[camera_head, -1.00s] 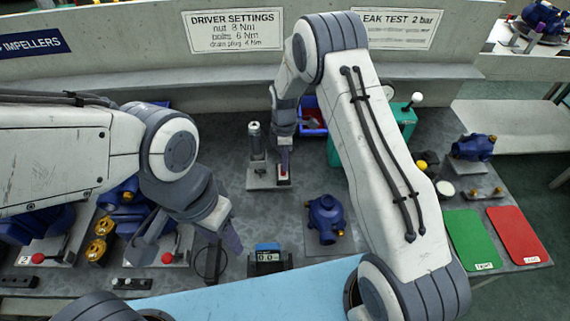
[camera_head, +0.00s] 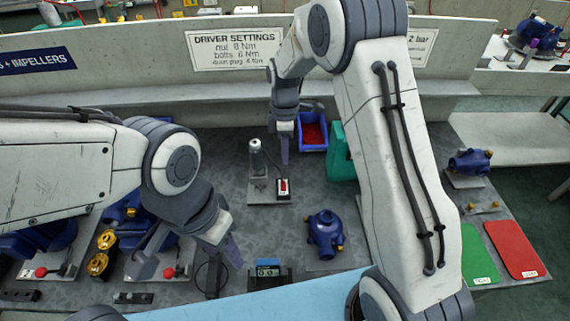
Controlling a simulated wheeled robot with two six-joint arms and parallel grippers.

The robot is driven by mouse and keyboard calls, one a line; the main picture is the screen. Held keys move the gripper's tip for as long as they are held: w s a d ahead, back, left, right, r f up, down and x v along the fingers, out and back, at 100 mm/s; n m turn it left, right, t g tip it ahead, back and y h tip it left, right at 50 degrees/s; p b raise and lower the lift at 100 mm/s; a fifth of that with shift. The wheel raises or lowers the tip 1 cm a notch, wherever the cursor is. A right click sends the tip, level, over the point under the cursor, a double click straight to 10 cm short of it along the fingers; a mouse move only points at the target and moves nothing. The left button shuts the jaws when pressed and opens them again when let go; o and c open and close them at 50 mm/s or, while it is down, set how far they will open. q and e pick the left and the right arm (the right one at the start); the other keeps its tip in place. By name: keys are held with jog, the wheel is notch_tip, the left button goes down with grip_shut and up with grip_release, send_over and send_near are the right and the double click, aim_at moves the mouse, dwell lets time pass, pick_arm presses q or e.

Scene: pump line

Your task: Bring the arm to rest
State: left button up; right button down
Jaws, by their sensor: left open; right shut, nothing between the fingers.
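My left gripper (camera_head: 188,252) is at the lower left, open and empty, over the table near a small red-knobbed lever fixture (camera_head: 182,270). My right arm crosses the right half of the view, with its elbow high. My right gripper (camera_head: 285,155) points down, shut and empty, above and behind a small switch box with a red button (camera_head: 283,188). It looks apart from the box. The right arm's links hide part of the leak test area.
A blue bin with red contents (camera_head: 312,132) stands behind the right gripper. Green (camera_head: 478,262) and red (camera_head: 514,248) mats lie right. Bare table shows between the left gripper and switch box.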

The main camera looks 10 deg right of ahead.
jog(key=shift+s+r, duration=0.1)
jog(key=shift+r, duration=0.4)
jog(key=s+a+r+m+t, duration=0.1)
jog(key=s+a+r+m, duration=0.1)
jog(key=s+a+r, duration=0.35)
jog(key=s+a+r+m, duration=0.2)
jog(key=s+r, duration=0.1)
jog(key=s, duration=0.5)
jog(key=s+r+m, duration=0.1)
jog(key=s+m, duration=0.4)
jog(key=s, duration=1)
jog(key=shift+s+d+r+t+y, duration=0.3)
jog(key=shift+d+r+y, duration=0.05)
jog(key=shift+y, duration=0.05)
